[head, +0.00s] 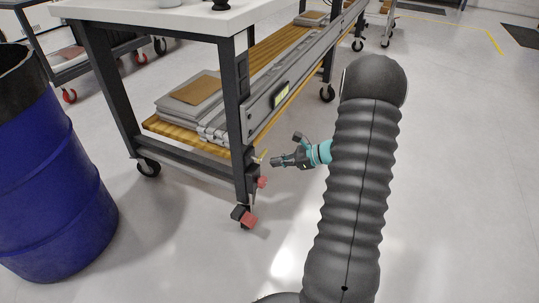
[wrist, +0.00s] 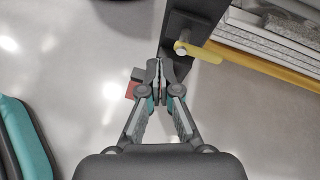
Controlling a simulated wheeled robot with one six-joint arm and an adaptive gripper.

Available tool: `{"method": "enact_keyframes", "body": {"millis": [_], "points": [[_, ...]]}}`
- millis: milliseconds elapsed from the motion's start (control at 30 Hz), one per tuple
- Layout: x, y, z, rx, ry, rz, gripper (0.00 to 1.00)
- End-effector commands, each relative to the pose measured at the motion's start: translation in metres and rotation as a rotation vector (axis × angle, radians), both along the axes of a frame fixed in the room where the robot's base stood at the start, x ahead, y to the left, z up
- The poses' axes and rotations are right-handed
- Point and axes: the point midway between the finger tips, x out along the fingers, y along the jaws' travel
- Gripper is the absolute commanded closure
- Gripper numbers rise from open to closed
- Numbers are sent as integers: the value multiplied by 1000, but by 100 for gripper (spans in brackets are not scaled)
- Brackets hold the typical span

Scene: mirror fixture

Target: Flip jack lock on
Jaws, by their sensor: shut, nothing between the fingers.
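The near leg of the workbench (head: 234,95) carries a dark bracket at its lower end, with a small red part (head: 262,182) on its side. A small yellow piece sticks out of the leg (head: 262,157) just above. I cannot tell which of these is the jack lock. A red-and-black caster (head: 245,217) is at the leg's foot. My gripper (head: 272,161) is shut and empty, just right of the leg near the yellow piece. In the wrist view its closed fingertips (wrist: 160,64) are beside the dark leg (wrist: 184,28); a red part (wrist: 129,90) shows partly behind the left finger.
The workbench's lower wooden shelf (head: 160,126) holds grey panels (head: 187,100). A blue drum (head: 50,185) stands at the left. Another cart stands behind at the upper left. The floor (head: 450,150) to the right is clear.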

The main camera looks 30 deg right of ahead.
Motion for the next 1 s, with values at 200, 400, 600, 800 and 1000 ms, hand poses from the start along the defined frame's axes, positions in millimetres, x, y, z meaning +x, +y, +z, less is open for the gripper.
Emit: {"method": "enact_keyframes", "body": {"millis": [200,400,600,800,1000], "points": [[6,-53,-44,159,36,-205,100],[7,-69,-59,206,43,-270,100],[7,-69,-59,208,43,-272,100],[9,-67,-60,206,43,-270,100],[26,-52,-68,207,44,-266,100]]}}
